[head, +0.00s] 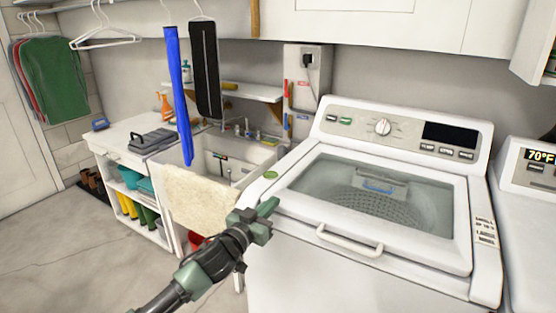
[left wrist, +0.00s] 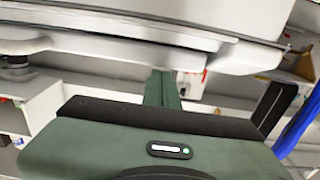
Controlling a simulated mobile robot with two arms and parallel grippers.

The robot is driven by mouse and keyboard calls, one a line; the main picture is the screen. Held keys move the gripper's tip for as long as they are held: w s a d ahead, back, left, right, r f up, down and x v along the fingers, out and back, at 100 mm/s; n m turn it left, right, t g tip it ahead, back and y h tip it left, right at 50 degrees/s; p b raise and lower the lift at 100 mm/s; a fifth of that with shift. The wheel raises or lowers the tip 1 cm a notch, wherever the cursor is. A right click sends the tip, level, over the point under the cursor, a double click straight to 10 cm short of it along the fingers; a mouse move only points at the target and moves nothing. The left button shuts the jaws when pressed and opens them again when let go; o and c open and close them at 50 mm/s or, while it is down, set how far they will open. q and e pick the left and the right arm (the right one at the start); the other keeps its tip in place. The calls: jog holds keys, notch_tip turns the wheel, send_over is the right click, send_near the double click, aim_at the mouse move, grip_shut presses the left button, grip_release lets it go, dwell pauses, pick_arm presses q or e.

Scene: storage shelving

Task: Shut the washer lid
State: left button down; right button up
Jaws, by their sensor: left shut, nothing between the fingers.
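The white washer (head: 300,245) stands at centre right. Its lid (head: 420,258) has a large glass window and a pale handle (head: 348,243) along the front edge. The lid lies down over the tub opening, with the drum showing through the glass; I cannot tell whether it sits fully flush. My left gripper (head: 268,205) is shut and empty, by the washer's front left corner, left of the handle. In the left wrist view the shut fingers (left wrist: 162,90) point towards a white edge of the washer (left wrist: 110,62). My right gripper is not in view.
A sink (head: 238,160) with a cream towel (head: 195,195) over its front is left of the washer. A second appliance (head: 530,225) stands close on the right. Blue and black garments hang above the sink. The floor at the left is open.

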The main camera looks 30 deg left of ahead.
pick_arm(q)
notch_tip(320, 180, down, 2)
jog(key=shift+s+f+b, duration=0.1)
jog(key=shift+b, duration=0.65)
jog(key=shift+s+d+f, duration=0.1)
jog(key=shift+f, duration=0.2)
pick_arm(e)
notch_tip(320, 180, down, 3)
pick_arm(q)
jog(key=shift+t, duration=0.4)
jog(key=r+p, duration=0.5)
jog(key=r, duration=0.2)
jog(key=shift+w, duration=0.2)
jog(key=s+f+b, duration=0.3)
jog(key=s+f, duration=0.1)
jog(key=s, duration=0.5)
jog(key=shift+s+a, duration=0.25)
jog(key=shift+s, duration=0.1)
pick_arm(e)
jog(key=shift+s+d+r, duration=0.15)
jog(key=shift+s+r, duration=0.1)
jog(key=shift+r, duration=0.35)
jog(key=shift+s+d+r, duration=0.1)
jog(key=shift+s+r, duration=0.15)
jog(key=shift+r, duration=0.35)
